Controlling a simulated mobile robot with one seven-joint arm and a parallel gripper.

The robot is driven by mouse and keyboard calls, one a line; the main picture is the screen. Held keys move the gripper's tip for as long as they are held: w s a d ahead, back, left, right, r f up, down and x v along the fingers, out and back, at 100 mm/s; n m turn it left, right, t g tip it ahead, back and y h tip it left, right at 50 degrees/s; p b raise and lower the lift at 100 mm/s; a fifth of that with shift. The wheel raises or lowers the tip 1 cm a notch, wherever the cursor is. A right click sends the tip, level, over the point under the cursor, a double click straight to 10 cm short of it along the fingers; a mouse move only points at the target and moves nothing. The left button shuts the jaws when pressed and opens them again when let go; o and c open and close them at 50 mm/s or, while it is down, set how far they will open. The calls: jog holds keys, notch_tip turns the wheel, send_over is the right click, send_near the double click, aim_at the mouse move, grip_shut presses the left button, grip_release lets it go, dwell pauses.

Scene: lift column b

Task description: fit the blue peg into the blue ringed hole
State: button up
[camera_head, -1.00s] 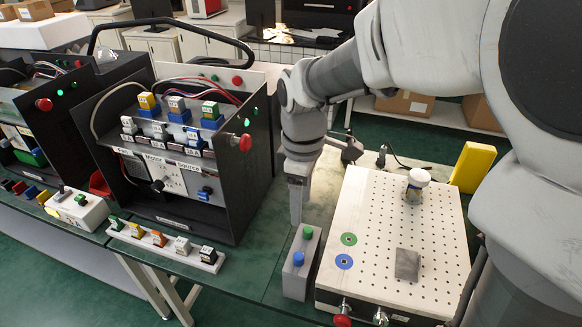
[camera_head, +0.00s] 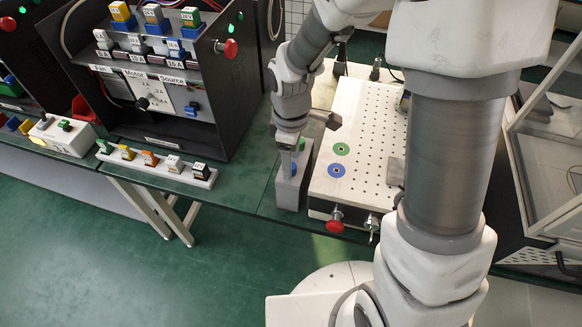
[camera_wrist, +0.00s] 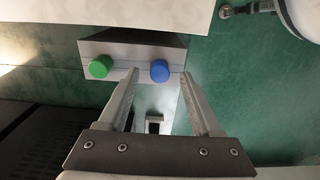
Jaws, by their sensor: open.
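The blue peg (camera_wrist: 160,71) stands in a grey peg block (camera_wrist: 131,52) beside the green peg (camera_wrist: 100,67). My gripper (camera_wrist: 158,78) is open, with the blue peg between and just beyond its fingertips in the wrist view; I cannot tell whether they touch it. In the head view my gripper (camera_head: 287,173) is over the front of the grey block (camera_head: 304,175) and hides most of the blue peg (camera_head: 294,169). The blue ringed hole (camera_head: 337,170) is on the white perforated board (camera_head: 370,135), right of the block, and looks empty.
The green ringed hole (camera_head: 341,149) lies just behind the blue one. A grey block (camera_head: 396,171) on the board is partly hidden by my arm. A red knob (camera_head: 335,222) sticks out of the board's front. A black panel cabinet (camera_head: 232,100) stands left of the peg block.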

jog(key=shift+f, duration=0.75)
grip_shut()
jog(key=shift+r, duration=0.2)
